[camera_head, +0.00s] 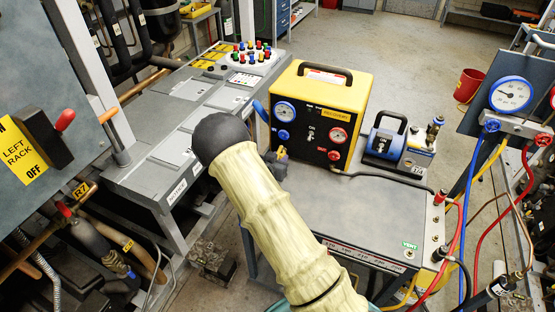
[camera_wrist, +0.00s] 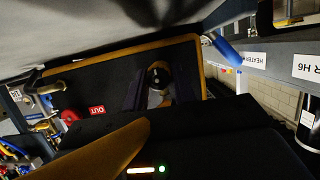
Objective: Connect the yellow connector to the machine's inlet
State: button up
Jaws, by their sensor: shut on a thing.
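The machine (camera_head: 340,98) is a yellow box with a black front, a blue-rimmed gauge and a red-rimmed gauge. In the wrist view its black front (camera_wrist: 100,88) appears turned, with a red OUT label. My gripper (camera_head: 277,160) is at the lower left of that front, mostly hidden behind my forearm. In the wrist view its dark fingers (camera_wrist: 160,92) are shut around a small piece in front of a round dark fitting on the panel. A small yellow patch, likely the yellow connector (camera_head: 282,152), shows at the gripper. I cannot tell whether it touches the inlet, which is not clearly visible.
A blue pump (camera_head: 398,148) stands right of the machine on the grey bench (camera_head: 365,205). A gauge manifold (camera_head: 515,125) with red, blue and yellow hoses is at the right. The grey rack counter (camera_head: 160,130) lies left. The bench's front is clear.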

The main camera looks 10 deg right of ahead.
jog(key=o, duration=1.7)
jog(key=shift+o, duration=0.2)
jog(key=shift+a+r, duration=0.1)
jog(key=shift+p+v, duration=0.95)
jog(key=shift+v, duration=2)
